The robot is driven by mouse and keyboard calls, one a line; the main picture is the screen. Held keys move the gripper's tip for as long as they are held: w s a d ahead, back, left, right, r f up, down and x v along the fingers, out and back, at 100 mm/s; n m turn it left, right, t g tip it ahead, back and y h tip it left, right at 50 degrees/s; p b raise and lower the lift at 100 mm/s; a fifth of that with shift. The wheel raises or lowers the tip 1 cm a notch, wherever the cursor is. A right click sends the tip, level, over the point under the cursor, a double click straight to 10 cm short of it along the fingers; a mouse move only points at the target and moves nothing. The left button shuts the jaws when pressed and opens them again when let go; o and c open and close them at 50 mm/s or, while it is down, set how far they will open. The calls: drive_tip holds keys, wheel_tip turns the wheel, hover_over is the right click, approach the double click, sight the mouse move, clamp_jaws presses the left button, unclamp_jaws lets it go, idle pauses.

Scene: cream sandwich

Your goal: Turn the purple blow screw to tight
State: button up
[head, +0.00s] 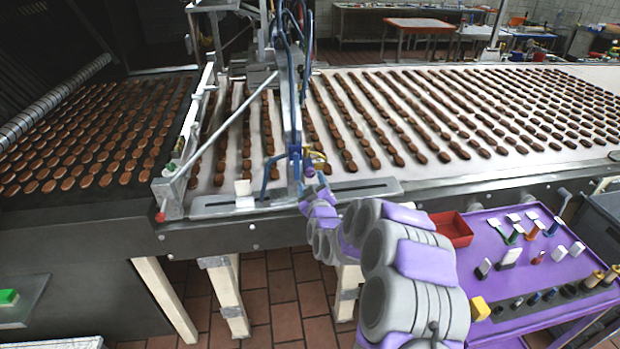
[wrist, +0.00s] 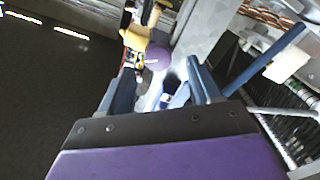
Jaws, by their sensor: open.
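The purple blow screw (wrist: 158,57) shows in the wrist view as a round purple knob beside yellowish and metal fittings. It lies ahead of my gripper (wrist: 160,82), near the gap between the two dark blue-grey fingers. The fingers are apart with nothing held between them. In the head view my arm reaches up to the machine's upright post, and my gripper (head: 311,178) is small there, close to brass-coloured fittings. The screw cannot be told apart clearly in the head view, and whether a finger touches it cannot be told.
A conveyor (head: 440,178) with rows of brown biscuits runs behind the post. A purple tool cart (head: 500,258) with a red tray (head: 452,229) stands at the right. The brick floor is clear in front.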

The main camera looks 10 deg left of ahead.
drive_tip(key=p+v, duration=0.2)
drive_tip(key=v, duration=1.1)
drive_tip(key=shift+s, duration=0.35)
drive_tip(key=shift+d, duration=0.1)
